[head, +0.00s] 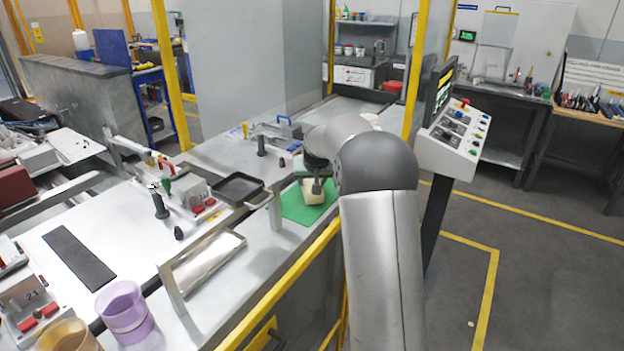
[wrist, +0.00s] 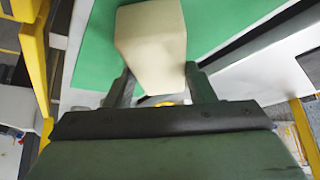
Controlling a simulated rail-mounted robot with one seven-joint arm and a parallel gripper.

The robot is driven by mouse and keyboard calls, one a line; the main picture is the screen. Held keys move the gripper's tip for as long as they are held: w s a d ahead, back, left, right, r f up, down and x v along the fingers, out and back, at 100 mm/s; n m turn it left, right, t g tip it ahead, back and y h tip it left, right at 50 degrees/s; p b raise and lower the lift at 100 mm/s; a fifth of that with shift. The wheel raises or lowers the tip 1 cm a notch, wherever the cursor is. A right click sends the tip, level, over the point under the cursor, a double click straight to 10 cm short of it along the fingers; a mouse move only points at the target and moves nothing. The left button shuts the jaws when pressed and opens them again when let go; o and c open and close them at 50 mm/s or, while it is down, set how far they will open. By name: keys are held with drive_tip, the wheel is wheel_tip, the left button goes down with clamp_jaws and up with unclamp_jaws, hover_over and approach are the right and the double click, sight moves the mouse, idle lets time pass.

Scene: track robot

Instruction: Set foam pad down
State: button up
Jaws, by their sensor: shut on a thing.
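The foam pad (head: 313,192) is a cream-coloured block over the green mat (head: 291,207) on the metal bench. In the wrist view the foam pad (wrist: 150,45) sits between the two fingers of my gripper (wrist: 160,88), which is shut on it. The green mat (wrist: 90,45) shows behind and around the pad there. My gripper (head: 317,186) is at the mat in the head view, partly hidden by my own arm. I cannot tell whether the pad touches the mat.
A black tray (head: 239,188) lies left of the mat. A purple cup (head: 125,311) stands front left. A yellow rail (head: 285,285) runs along the bench's front edge. A control panel (head: 455,138) stands to the right.

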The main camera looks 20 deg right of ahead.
drive_tip(key=shift+f, duration=0.2)
drive_tip(key=o, duration=1.1)
drive_tip(key=shift+c, duration=0.2)
drive_tip(key=shift+r, duration=0.15)
drive_tip(key=shift+r, duration=0.25)
drive_tip(key=b+v, duration=0.2)
drive_tip(key=v, duration=0.9)
drive_tip(key=shift+s+r, duration=0.25)
drive_tip(key=shift+s, duration=0.1)
drive_tip(key=shift+d, duration=0.1)
